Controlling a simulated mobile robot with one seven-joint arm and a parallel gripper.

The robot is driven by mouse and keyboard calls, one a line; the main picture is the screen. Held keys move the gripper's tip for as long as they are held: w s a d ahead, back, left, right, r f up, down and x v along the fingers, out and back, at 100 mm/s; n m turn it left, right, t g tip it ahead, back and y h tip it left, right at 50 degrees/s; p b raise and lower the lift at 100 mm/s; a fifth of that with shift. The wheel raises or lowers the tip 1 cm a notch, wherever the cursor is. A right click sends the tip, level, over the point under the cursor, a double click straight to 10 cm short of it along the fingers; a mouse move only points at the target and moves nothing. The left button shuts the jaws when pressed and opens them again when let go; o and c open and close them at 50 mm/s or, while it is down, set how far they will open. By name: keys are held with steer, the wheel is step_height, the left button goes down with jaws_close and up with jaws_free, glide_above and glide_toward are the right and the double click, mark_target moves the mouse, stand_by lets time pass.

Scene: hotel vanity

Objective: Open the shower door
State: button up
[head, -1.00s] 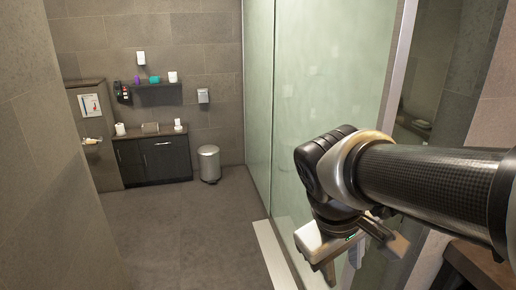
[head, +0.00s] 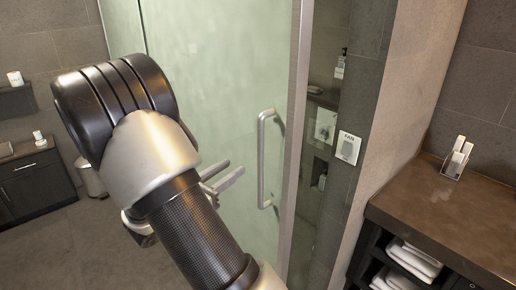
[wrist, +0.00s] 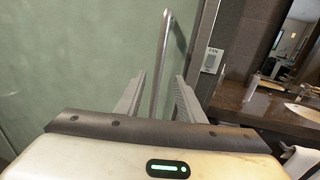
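The shower door (head: 215,70) is a pale green frosted glass panel with a vertical metal bar handle (head: 262,165) near its right edge. The handle also shows in the wrist view (wrist: 163,60), standing upright between my two fingers in the picture. My gripper (head: 232,175) is open and empty, to the left of the handle in the head view, with its fingers pointing toward it. The fingers look short of the handle. In the wrist view my gripper (wrist: 158,95) has a wide gap between its fingers. My arm hides part of the door's lower left.
A metal post (head: 294,130) stands right of the handle, with a dark strip showing bottles beyond it. A fan switch (head: 348,148) is on the wall. A brown counter (head: 450,220) with towels below is at right. A bin (head: 90,178) and dark cabinet stand left.

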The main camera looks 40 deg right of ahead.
mark_target(259, 150)
steer(key=p+x, duration=0.1)
steer(key=x, duration=1.4)
steer(key=shift+p, duration=0.3)
steer(key=shift+a, duration=0.1)
jaws_close()
